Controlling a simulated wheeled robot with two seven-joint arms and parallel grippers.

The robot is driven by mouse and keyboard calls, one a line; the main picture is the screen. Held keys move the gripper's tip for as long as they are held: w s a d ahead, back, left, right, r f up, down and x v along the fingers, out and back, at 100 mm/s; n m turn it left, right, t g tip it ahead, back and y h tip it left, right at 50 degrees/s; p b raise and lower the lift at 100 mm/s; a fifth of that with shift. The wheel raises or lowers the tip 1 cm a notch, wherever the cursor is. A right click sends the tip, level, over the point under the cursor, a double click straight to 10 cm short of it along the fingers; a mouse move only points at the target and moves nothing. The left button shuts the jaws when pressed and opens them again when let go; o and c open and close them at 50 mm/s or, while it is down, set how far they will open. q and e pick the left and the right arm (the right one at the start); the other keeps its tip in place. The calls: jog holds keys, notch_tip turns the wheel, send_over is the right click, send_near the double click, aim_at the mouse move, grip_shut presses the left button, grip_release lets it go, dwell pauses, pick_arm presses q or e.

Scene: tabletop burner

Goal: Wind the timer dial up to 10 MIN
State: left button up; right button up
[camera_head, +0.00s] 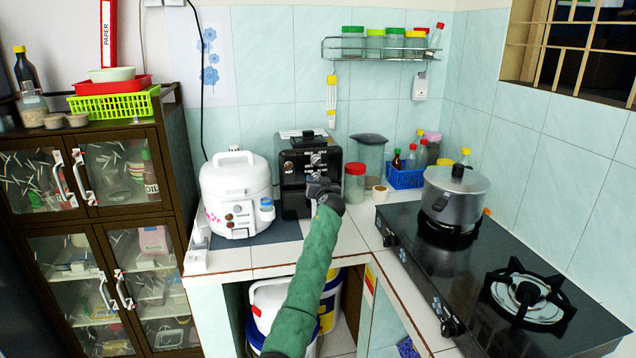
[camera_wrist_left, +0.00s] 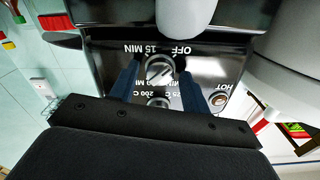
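The black oven (camera_head: 296,170) stands against the tiled wall. In the left wrist view, which shows it upside down, the timer dial (camera_wrist_left: 160,70) is a round silver knob with a diagonal grip bar. OFF and 15 MIN print shows beside it; I cannot tell which mark it points to. My left gripper (camera_wrist_left: 156,82) has its two dark fingers apart, one on each side of the dial, with gaps visible. A second knob (camera_wrist_left: 158,101) near 200 C is partly hidden by the gripper body. In the head view my left gripper (camera_head: 322,190) is at the oven's front, covering its lower part. My right gripper is out of view.
A white rice cooker (camera_head: 237,190) stands close left of the oven. A red-lidded jar (camera_head: 355,185) stands to its right. A pot (camera_head: 453,195) sits on the black stove (camera_head: 480,270) farther right. A HOT lamp (camera_wrist_left: 219,98) shows beside the dials.

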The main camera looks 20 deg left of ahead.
pick_arm(q)
jog(key=c, duration=0.7)
jog(key=shift+c, duration=0.2)
